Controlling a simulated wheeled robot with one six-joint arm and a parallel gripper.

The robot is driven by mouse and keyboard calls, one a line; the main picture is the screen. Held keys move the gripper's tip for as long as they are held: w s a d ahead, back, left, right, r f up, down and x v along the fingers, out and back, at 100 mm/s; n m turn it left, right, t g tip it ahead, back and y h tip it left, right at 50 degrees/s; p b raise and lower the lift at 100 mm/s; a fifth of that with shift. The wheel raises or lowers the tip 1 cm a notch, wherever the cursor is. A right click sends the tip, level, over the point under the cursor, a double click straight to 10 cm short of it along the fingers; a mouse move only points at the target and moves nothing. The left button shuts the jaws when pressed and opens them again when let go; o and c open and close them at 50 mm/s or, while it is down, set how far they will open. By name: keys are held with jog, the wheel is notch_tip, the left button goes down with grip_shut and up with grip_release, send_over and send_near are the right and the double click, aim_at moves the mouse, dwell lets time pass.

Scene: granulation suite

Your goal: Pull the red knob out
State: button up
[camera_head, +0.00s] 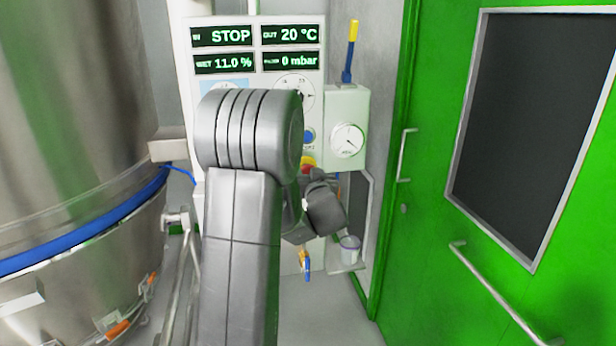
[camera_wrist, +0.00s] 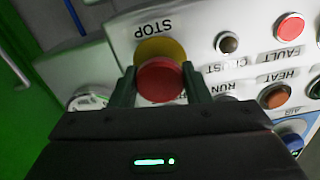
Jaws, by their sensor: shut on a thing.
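The red knob (camera_wrist: 160,80) is a round red mushroom button on a yellow collar (camera_wrist: 160,50), under the panel word STOP, in the wrist view. My gripper (camera_wrist: 160,88) has one dark green finger on each side of the knob and is shut on it. In the head view a bit of the red knob (camera_head: 308,169) and its yellow collar shows past my arm, and my arm hides most of the panel's lower part. The panel display reads STOP, 20 °C, 11.0 % and 0 mbar.
The control panel (camera_wrist: 215,50) carries a FAULT light (camera_wrist: 290,27), a HEAT button (camera_wrist: 274,96) and a blue AIR button (camera_wrist: 291,140). A gauge box (camera_head: 347,110) with a yellow-topped lever stands right of it. A steel vessel (camera_head: 80,100) is left, a green door (camera_head: 430,250) right.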

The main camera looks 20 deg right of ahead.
jog(key=shift+s+f, duration=0.1)
jog(key=shift+f, duration=0.05)
jog(key=o, duration=1.4)
jog(key=shift+s, duration=0.1)
jog(key=b+v, duration=0.1)
jog(key=v, duration=1.3)
jog(key=shift+b, duration=0.4)
jog(key=shift+a, duration=0.1)
jog(key=p+x, duration=0.2)
jog(key=x, duration=1.2)
jog(key=shift+w+r+p, duration=0.2)
jog(key=shift+w+p, duration=0.1)
jog(key=shift+p, duration=0.05)
jog(key=shift+f, duration=0.1)
